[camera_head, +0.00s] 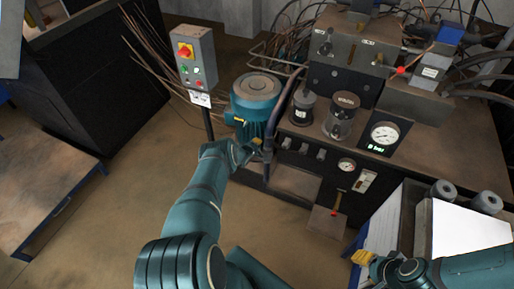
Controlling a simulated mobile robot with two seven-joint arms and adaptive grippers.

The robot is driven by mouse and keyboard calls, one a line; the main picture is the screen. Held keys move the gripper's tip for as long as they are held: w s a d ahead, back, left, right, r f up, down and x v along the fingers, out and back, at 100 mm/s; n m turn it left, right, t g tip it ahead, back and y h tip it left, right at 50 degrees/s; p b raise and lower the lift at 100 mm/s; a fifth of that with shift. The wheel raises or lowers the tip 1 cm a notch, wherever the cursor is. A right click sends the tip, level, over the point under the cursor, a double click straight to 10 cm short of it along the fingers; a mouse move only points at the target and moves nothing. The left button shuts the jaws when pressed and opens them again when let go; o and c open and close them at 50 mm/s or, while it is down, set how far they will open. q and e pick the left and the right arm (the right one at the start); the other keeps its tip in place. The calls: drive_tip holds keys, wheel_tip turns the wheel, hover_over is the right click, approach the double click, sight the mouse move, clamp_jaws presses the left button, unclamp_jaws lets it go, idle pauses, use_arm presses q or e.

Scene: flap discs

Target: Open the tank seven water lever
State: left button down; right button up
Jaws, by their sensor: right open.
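My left gripper (248,132) is at the left front edge of the machine bench, beside a dark upright pipe or handle (272,130). Its yellow fingertip parts show, but whether it is open or shut, or touching the pipe, is unclear. My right gripper (364,258) is open at the lower right, near a white-topped unit (465,228); its yellow finger part shows. A thin red-tipped lever (334,212) hangs at the bench front, and another red-tipped lever (400,70) is on the upper block. I cannot read a tank seven label on either.
A grey control box (195,58) with a red and yellow switch stands on a post. A teal motor (255,98), a glass jar (342,115) and a pressure gauge (384,133) are nearby. A dark cabinet (95,75) is at left. Floor between is clear.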

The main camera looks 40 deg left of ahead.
use_arm(q)
drive_tip(key=shift+d, duration=0.3)
drive_tip(key=c, duration=0.6)
unclamp_jaws()
drive_tip(key=shift+w+f, duration=0.1)
drive_tip(key=shift+w, duration=0.05)
drive_tip(key=shift+a, duration=0.1)
drive_tip(key=shift+s+r, duration=0.2)
drive_tip(key=shift+s, duration=0.05)
drive_tip(key=v, duration=1.1)
drive_tip(key=shift+s, duration=0.25)
drive_tip(key=shift+r, duration=0.1)
